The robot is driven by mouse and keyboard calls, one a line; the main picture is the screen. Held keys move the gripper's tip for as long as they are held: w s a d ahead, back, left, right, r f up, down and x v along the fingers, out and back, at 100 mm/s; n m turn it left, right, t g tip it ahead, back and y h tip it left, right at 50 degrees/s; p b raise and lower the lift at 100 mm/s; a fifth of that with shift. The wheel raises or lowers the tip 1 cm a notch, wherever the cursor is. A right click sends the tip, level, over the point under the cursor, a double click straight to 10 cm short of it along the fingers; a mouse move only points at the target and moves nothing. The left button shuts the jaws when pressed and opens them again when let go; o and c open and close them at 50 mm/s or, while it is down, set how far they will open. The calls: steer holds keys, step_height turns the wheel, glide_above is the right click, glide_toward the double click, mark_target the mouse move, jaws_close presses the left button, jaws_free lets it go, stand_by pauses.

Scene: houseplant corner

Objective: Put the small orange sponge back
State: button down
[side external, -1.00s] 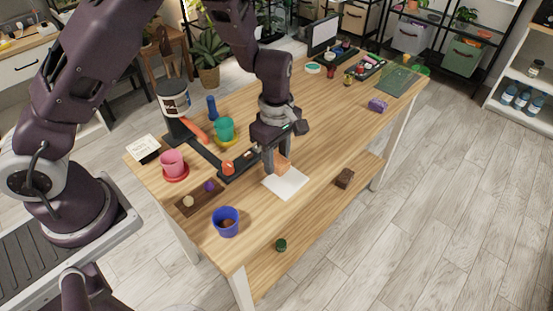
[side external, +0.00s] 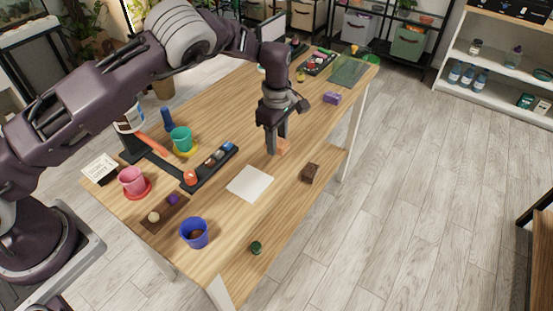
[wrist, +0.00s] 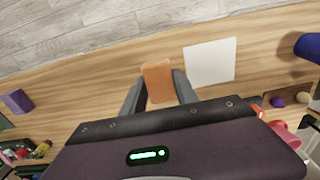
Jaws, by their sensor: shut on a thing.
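The small orange sponge (side external: 280,147) is between the fingers of my gripper (side external: 277,146), low over the wooden table near its right edge. In the wrist view the sponge (wrist: 157,80) sits between both fingers of my gripper (wrist: 160,88), which are shut on it. I cannot tell whether the sponge touches the table. A white square sheet (side external: 250,184) lies flat to its left in the side view; the sheet (wrist: 209,62) is bare in the wrist view.
A black tray with several small items (side external: 211,167) lies left of my gripper. A blue pot (side external: 194,233), a pink pot (side external: 133,181) and a teal pot (side external: 181,139) stand further left. A purple block (side external: 332,98) lies toward the far right edge. Bare tabletop surrounds the sponge.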

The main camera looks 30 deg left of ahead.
mark_target(277, 164)
step_height(277, 164, down, 6)
steer(key=shift+r, duration=0.1)
steer(key=c, duration=0.9)
jaws_free()
steer(key=shift+c, duration=0.2)
